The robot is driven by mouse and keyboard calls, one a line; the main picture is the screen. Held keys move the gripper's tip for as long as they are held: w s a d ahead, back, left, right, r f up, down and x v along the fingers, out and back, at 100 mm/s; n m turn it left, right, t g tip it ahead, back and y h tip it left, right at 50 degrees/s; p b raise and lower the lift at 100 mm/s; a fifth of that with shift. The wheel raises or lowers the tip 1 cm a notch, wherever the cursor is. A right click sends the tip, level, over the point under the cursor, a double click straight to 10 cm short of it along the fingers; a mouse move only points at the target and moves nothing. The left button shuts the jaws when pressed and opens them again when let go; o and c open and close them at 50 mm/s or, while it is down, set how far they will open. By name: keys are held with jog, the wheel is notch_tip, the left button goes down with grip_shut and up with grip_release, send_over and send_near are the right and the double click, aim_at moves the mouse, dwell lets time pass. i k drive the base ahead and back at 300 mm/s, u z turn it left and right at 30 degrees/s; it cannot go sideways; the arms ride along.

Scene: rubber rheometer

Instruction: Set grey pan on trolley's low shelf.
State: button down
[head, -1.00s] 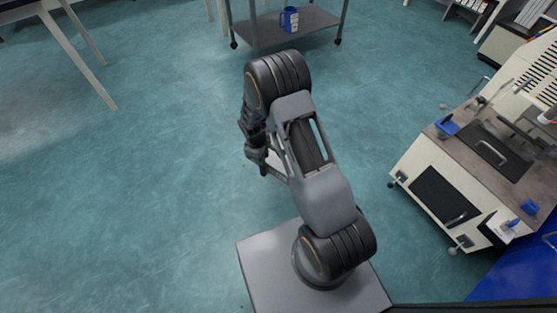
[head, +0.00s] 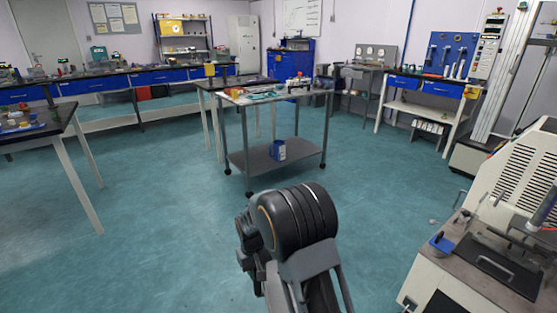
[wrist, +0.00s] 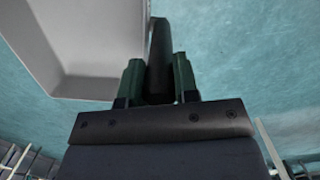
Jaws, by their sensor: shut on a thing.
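The grey pan (wrist: 88,78) fills the upper left of the wrist view, with its pale rim and shallow inside showing. My gripper (wrist: 158,80) is shut on the pan at its edge, between the dark green fingers. In the head view my gripper (head: 246,252) is mostly hidden behind my own arm, and the pan cannot be made out clearly. The trolley (head: 243,142) stands ahead of my arm, across open floor. Its low shelf (head: 250,160) is grey and flat, with bare room around a blue container (head: 278,150).
The trolley's top (head: 240,99) carries several small items. A dark-topped table (head: 70,123) stands at the left, and a white machine (head: 440,268) at the right. The teal floor (head: 180,215) between my arm and the trolley is clear.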

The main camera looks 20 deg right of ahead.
aim_at(301, 149)
jog(key=u, duration=0.4)
jog(key=i, duration=3.25)
jog(key=z, duration=3.4)
jog(key=i, duration=2.4)
